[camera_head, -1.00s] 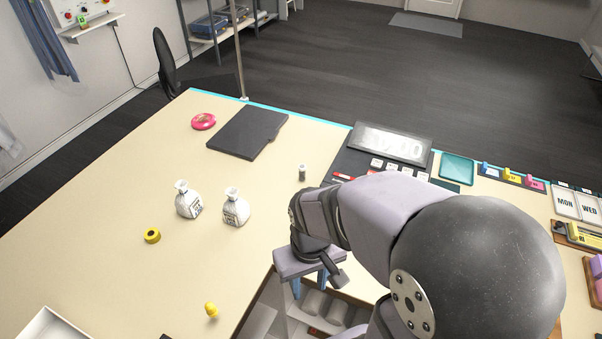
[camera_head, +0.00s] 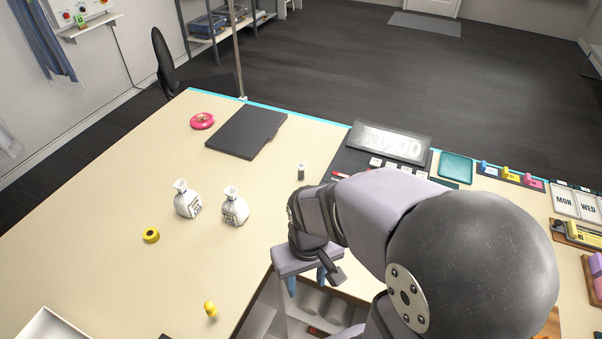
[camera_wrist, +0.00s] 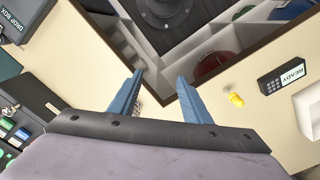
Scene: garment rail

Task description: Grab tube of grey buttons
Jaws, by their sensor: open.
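A small upright grey cylinder with a pale top (camera_head: 301,172) stands on the table behind my gripper in the head view. It may be the tube of grey buttons, but its contents are too small to tell. My gripper (camera_head: 306,284) points down over the table's front edge, above an open drawer with compartments (camera_head: 312,303), apart from that cylinder. In the wrist view my gripper (camera_wrist: 160,76) has its blue fingers spread with nothing held between them. The drawer (camera_wrist: 215,35) shows beyond the fingertips, with a red round thing (camera_wrist: 212,60) inside. No grey tube is clear there.
A dark board (camera_head: 247,133) and a pink dish (camera_head: 202,121) lie farther back. A display (camera_head: 390,142) stands behind my arm. The left tabletop is mostly clear.

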